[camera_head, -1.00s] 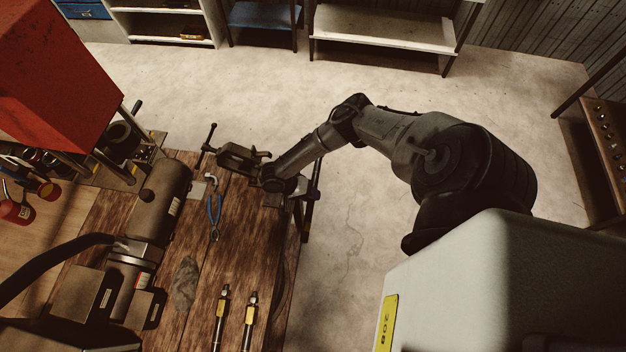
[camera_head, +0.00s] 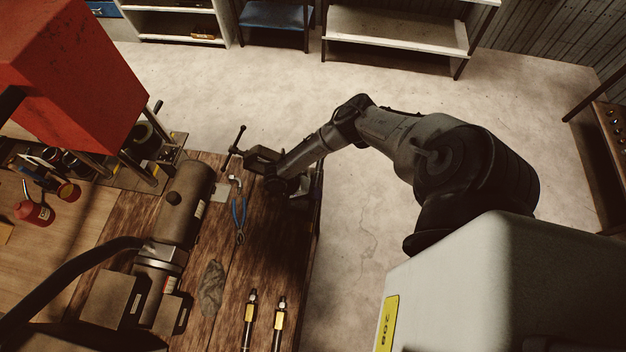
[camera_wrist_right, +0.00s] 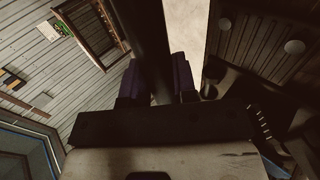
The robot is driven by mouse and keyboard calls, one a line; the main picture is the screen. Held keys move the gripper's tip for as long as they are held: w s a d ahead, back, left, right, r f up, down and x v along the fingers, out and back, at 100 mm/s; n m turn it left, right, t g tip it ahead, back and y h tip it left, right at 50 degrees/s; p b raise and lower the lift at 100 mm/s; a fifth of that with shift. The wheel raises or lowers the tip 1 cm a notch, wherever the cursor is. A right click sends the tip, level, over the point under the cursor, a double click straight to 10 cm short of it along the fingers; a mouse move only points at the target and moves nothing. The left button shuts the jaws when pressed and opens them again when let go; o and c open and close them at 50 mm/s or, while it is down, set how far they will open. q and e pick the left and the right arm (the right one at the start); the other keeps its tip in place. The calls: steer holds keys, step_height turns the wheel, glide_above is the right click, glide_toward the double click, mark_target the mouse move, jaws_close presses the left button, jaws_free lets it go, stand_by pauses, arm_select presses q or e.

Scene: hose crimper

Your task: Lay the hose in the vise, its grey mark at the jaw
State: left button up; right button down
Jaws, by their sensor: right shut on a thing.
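The vise (camera_head: 262,157) is at the far right corner of the wooden workbench, its bar handle pointing up and left. My right gripper (camera_head: 303,190) is beside the vise's near right side, small and dark in the head view. In the right wrist view its fingers (camera_wrist_right: 158,82) are shut on the dark hose (camera_wrist_right: 148,35), which runs up between them. In the head view I cannot make out the hose clearly, nor whether it touches the jaws. The grey mark does not show. My left gripper is out of view.
Blue-handled pliers (camera_head: 239,220) lie on the bench (camera_head: 265,245) near the vise. A large brown cylindrical machine (camera_head: 188,200) stands to the left. A red box (camera_head: 75,75) rises beyond it.

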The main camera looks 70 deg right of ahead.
steer(key=shift+a, duration=0.1)
steer(key=shift+w+f, duration=0.15)
steer(key=shift+w, duration=0.25)
steer(key=shift+w+a+f+b, duration=0.1)
steer(key=shift+w+f+b, duration=0.1)
steer(key=shift+w+b, duration=0.5)
steer(key=shift+w+a+f+b, duration=0.15)
steer(key=shift+w+b, duration=0.25)
steer(key=shift+w, duration=0.45)
steer(key=shift+w+a+f+b, duration=0.1)
steer(key=shift+w+f+b, duration=0.15)
steer(key=shift+w+b, duration=0.45)
steer(key=shift+w+a+f+b, duration=0.1)
steer(key=shift+w+f+b, duration=0.4)
steer(key=shift+w, duration=0.2)
steer(key=shift+w+f+b, duration=0.5)
steer(key=shift+w, duration=0.2)
steer(key=shift+f, duration=0.45)
steer(key=shift+f, duration=0.25)
